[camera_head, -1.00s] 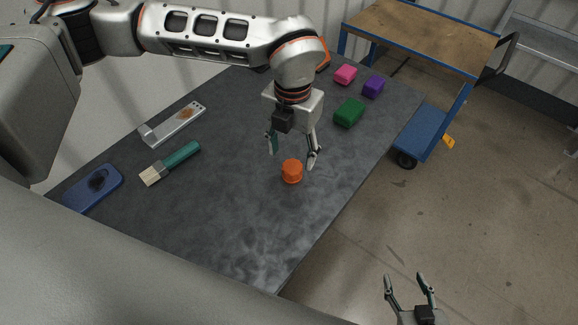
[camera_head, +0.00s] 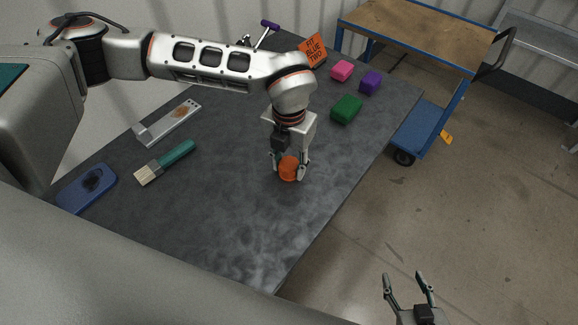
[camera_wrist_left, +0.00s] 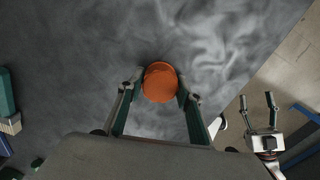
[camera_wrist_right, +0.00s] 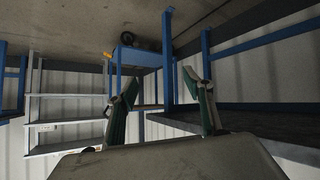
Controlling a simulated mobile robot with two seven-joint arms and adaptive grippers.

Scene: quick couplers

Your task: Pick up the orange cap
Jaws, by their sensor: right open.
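The orange cap (camera_head: 288,168) is a small round piece on the dark table (camera_head: 245,225), near the table's right edge. My left gripper (camera_head: 289,173) points down over it with one finger on each side. In the left wrist view the cap (camera_wrist_left: 160,83) sits between the fingertips (camera_wrist_left: 160,82), which appear to touch its sides. The cap looks still at table height. My right gripper (camera_head: 408,281) is open and empty, off the table at the lower right. It also shows open in the right wrist view (camera_wrist_right: 160,80).
A green block (camera_head: 347,109), pink block (camera_head: 342,70) and purple block (camera_head: 370,82) lie toward the back right. A brush (camera_head: 166,163), metal plate (camera_head: 167,122) and blue piece (camera_head: 87,188) lie left. An orange sign (camera_head: 312,50) stands behind. A blue cart (camera_head: 420,128) stands beyond.

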